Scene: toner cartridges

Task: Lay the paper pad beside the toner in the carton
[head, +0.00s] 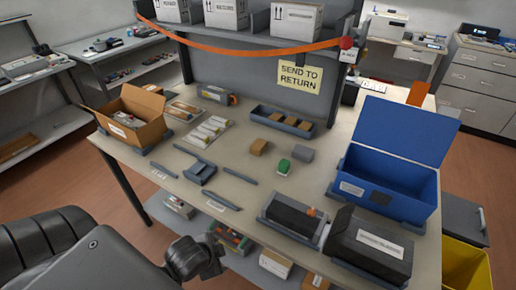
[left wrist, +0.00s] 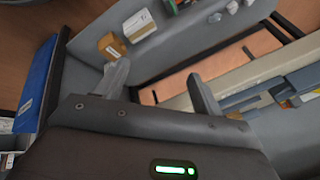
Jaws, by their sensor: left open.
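The open cardboard carton (head: 152,132) stands at the left of the table. A dark toner with a white label (head: 128,120) lies inside it, and the carton's near wall hides part of it. A small tan block (head: 259,147) lies mid-table; I cannot tell for sure whether it is the paper pad. Similar tan pieces (head: 290,122) lie in a dark tray behind it. My left arm comes in low at the left, its end (head: 195,260) below the table's front edge. In the left wrist view my left gripper (left wrist: 155,82) is open, with nothing between its fingers.
A blue lidded bin (head: 365,190) and black boxes (head: 370,246) fill the right side. A green-topped item (head: 283,167) and a grey block (head: 302,153) lie mid-table. Dark rails and a bracket (head: 195,172) lie near the front. A lower shelf (head: 185,222) holds boxes.

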